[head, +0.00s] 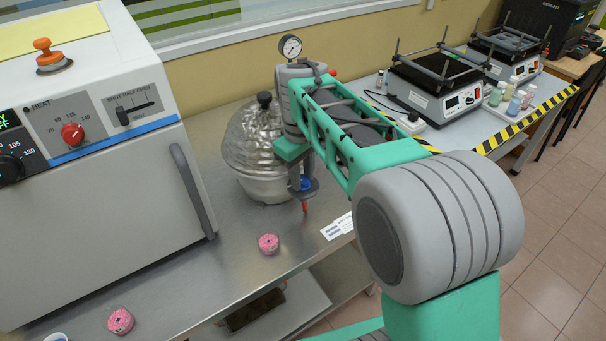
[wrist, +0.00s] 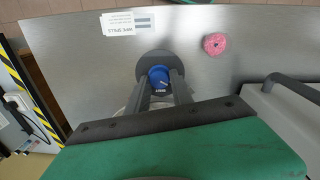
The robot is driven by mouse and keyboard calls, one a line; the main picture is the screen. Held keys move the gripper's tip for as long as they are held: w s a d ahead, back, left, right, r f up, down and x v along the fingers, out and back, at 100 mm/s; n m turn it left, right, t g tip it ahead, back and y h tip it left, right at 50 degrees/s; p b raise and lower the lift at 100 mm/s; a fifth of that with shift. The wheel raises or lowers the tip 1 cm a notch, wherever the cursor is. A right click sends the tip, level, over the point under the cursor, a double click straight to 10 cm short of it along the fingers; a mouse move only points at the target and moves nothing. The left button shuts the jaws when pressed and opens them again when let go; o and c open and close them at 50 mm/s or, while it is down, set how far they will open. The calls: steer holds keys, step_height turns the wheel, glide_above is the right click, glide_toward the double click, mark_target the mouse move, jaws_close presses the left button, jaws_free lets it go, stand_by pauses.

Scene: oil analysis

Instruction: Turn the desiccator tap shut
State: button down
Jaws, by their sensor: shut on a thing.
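The desiccator (head: 250,145), a silvery domed vessel with a dark knob on top, stands on the steel bench behind my arm. Its tap has a blue knob (wrist: 159,75) with a white mark, seen over a dark round disc in the wrist view. The blue also shows low at the vessel's right front (head: 306,184) in the head view. My gripper (wrist: 161,80) is shut on the tap knob, one dark finger on each side. In the head view my gripper (head: 300,182) points down there, and my arm hides the vessel's right side.
A white oven (head: 110,190) with a grey handle stands left. Pink round pieces (head: 268,244) (head: 121,321) and a white label card (head: 338,226) lie on the bench (head: 215,275). A pressure gauge (head: 290,47) shows behind my arm.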

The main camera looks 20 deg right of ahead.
steer(key=shift+m, duration=0.4)
steer(key=m, duration=0.5)
steer(key=shift+w, duration=0.1)
steer(key=m+b, duration=0.1)
steer(key=m, duration=0.5)
steer(key=shift+d+g+b, duration=0.1)
steer(key=shift+g+b, duration=0.2)
steer(key=shift+b, duration=0.1)
steer(key=c, duration=1.1)
jaws_free()
steer(key=r+p, duration=0.1)
steer(key=r, duration=0.3)
steer(key=r+p, duration=0.1)
steer(key=r, duration=0.3)
steer(key=shift+w+a, duration=0.1)
steer(key=shift+a, duration=0.1)
